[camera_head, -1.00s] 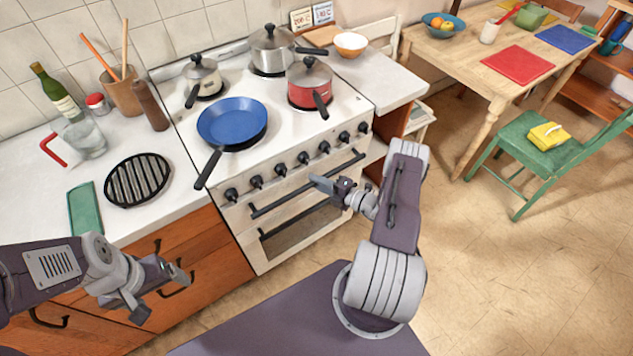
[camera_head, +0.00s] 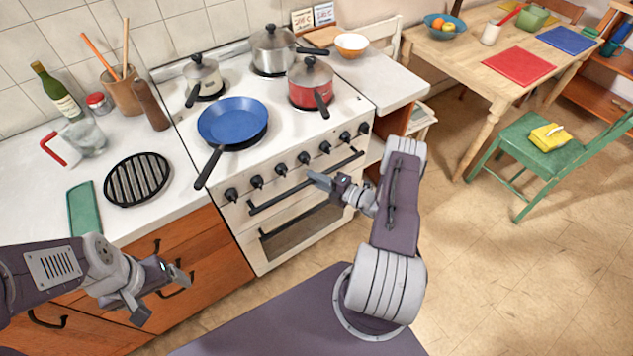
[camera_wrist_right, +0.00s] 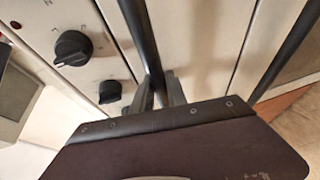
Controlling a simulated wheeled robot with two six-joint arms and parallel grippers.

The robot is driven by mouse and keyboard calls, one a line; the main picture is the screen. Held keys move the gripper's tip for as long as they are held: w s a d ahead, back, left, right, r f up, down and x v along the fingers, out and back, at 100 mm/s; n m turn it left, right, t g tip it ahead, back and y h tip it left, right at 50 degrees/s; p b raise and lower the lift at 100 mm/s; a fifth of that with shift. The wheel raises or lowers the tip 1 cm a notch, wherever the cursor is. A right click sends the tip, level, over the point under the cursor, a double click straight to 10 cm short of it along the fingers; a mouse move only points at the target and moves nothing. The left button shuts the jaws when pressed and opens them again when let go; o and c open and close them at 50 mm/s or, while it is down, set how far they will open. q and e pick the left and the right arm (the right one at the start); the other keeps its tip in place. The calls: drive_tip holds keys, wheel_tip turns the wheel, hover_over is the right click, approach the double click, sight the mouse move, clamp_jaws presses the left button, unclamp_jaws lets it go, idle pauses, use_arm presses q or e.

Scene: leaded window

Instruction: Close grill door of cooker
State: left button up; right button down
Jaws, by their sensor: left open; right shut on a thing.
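The white cooker (camera_head: 285,120) stands against the wall. Its grill door (camera_head: 262,198) is the narrow upper front panel below the knobs, with a long black bar handle (camera_head: 275,202). The door looks flush or nearly flush with the front; a small gap cannot be ruled out. My right gripper (camera_head: 316,181) is shut on the handle near its middle. In the right wrist view its fingers (camera_wrist_right: 160,92) grip the black bar (camera_wrist_right: 140,38). My left gripper (camera_head: 160,290) is open and empty, in front of the wooden cabinet at lower left.
The oven door (camera_head: 300,232) with its own handle is below the grill door. Black knobs (camera_head: 257,182) line the front above it.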

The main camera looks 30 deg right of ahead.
drive_tip(key=c, duration=1.3)
unclamp_jaws()
drive_tip(key=shift+w, duration=0.1)
drive_tip(key=v, duration=0.9)
